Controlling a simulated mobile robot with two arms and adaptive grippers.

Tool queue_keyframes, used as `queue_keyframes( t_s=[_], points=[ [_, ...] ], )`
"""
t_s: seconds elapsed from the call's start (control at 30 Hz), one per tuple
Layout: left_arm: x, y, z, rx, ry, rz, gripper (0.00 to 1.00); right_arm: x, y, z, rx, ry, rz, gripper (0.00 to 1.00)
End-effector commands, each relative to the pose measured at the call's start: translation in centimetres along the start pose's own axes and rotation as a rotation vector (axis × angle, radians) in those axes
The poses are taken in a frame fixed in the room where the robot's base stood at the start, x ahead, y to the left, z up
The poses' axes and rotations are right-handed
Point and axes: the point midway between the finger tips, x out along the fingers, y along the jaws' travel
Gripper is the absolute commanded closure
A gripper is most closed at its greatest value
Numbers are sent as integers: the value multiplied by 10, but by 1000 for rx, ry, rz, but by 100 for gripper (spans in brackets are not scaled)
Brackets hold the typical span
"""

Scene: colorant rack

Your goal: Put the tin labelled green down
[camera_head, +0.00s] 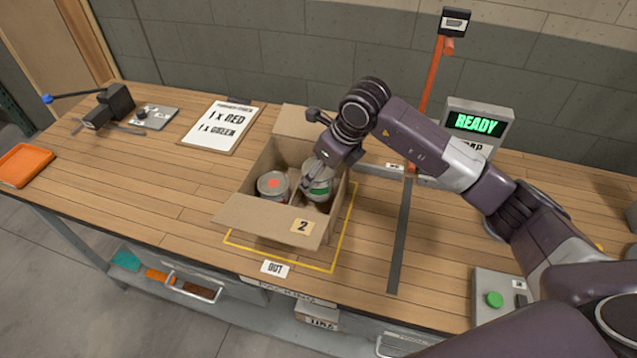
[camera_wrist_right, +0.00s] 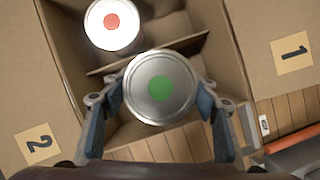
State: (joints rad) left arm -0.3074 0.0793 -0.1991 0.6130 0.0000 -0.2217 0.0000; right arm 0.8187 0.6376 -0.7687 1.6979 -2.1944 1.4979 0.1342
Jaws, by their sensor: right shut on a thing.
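The green tin (camera_head: 317,186) is inside the cardboard box (camera_head: 262,217), in its right compartment in the head view. Its lid with a green dot shows in the right wrist view (camera_wrist_right: 160,87). My right gripper (camera_wrist_right: 163,110) is shut on this tin, one finger on each side. In the head view the right gripper (camera_head: 320,170) reaches down into the box. Whether the tin touches the box floor I cannot tell. A tin with a red dot (camera_head: 272,185) stands in the other compartment, also seen in the right wrist view (camera_wrist_right: 111,24). My left gripper is out of view.
The box stands open, its flaps folded out, within a yellow outline (camera_head: 334,255). A divider (camera_wrist_right: 146,55) separates the tins. A clipboard (camera_head: 221,125) lists one red and one green. A display (camera_head: 476,124) reads READY.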

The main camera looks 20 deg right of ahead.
Motion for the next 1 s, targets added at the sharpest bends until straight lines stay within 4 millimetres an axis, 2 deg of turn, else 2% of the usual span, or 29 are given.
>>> queue_keyframes(
  t_s=[0.1, 0.2, 0.4, 0.77, 0.8, 0.87, 1.0],
  points=[
    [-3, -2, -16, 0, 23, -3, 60, 7, 0, -2, 0, -2, 0, 80],
    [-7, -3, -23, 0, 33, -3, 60, 18, 0, -8, 0, 1, 1, 80],
    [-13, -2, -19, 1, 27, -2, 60, 43, 0, -17, 0, -2, 0, 80],
    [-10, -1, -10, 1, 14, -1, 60, 48, 0, -19, -1, -3, -1, 80],
    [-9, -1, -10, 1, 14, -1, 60, 49, 0, -20, -1, -1, -1, 45],
    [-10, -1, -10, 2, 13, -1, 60, 48, 0, -20, -1, -1, -1, 38],
    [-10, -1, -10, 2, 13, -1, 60, 48, 0, -20, -1, -1, 0, 38]
  ],
)
